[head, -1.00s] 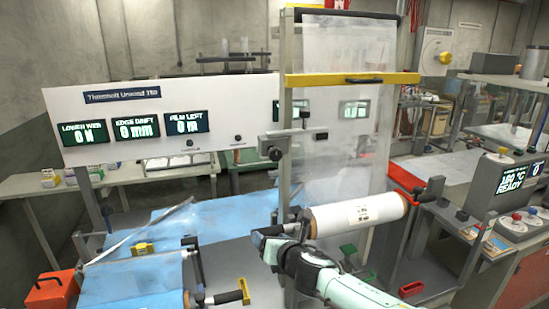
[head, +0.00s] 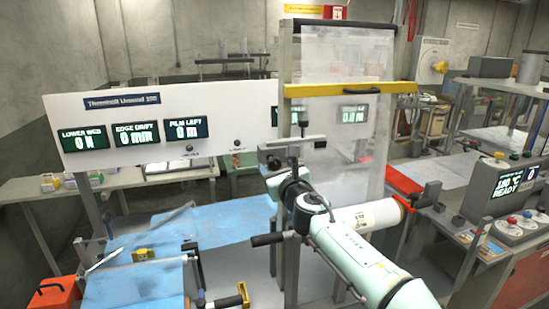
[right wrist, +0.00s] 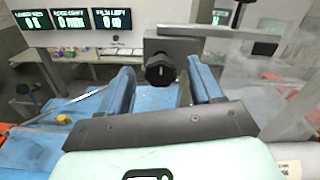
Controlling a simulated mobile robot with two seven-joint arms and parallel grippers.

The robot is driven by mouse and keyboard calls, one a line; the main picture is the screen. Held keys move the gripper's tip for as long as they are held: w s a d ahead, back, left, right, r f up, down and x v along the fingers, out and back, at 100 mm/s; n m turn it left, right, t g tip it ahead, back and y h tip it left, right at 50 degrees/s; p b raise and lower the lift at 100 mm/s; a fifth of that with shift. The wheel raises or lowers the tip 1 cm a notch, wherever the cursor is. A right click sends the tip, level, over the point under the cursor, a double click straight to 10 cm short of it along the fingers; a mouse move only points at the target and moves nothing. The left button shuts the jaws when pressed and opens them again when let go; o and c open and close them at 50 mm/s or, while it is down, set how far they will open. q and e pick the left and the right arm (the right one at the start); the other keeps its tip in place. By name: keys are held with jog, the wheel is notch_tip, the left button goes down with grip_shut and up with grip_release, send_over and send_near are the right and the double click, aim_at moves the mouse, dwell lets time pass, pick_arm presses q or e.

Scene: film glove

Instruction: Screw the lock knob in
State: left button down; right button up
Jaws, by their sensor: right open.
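The lock knob is a black fluted knob (right wrist: 160,69) under a grey metal bracket (right wrist: 158,45). In the right wrist view it sits ahead of my right gripper (right wrist: 160,78), between the two blue fingers, with gaps on both sides. The fingers are open and do not appear to touch it. In the head view my right gripper (head: 277,178) is just below the bracket (head: 292,144), and the gripper and wrist partly hide the knob area. My left gripper is not in view.
A white film roll (head: 368,216) lies behind my right forearm. A white panel (head: 225,115) with displays stands behind. A blue sheet (head: 215,228) covers the bench at left, near an orange box (head: 53,294).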

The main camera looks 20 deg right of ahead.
jog(key=shift+w+p, duration=0.35)
jog(key=shift+w, duration=0.9)
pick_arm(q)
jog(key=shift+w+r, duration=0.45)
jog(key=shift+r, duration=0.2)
pick_arm(e)
jog(key=shift+s, duration=0.1)
jog(key=c, duration=1.1)
jog(key=shift+o, duration=0.2)
jog(key=shift+m, duration=0.3)
